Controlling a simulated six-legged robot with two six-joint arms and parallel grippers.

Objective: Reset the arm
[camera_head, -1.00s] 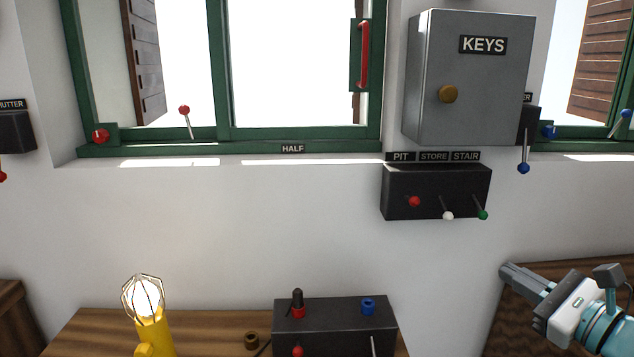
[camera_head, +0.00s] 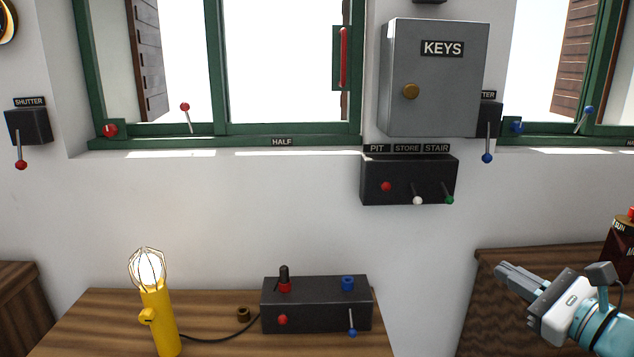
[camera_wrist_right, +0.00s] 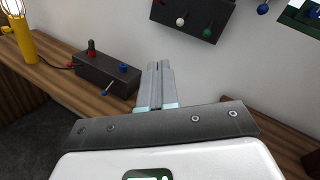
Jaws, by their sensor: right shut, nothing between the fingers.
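My right gripper (camera_head: 518,278) is at the lower right in the head view, in front of the dark wooden cabinet on the right. Its fingers are together with nothing between them, pointing up and left. In the right wrist view my right gripper (camera_wrist_right: 158,68) points toward the wall, right of the black control box (camera_wrist_right: 107,72) and below the switch box on the wall. It appears apart from both. My left gripper is not in view.
A yellow caged lamp (camera_head: 158,310), lit, and a black control box (camera_head: 316,305) stand on the wooden table (camera_head: 95,318). A PIT/STORE/STAIR switch box (camera_head: 410,182) and a grey KEYS cabinet (camera_head: 434,80) hang on the wall. Shutter levers (camera_head: 28,127) are beside the windows.

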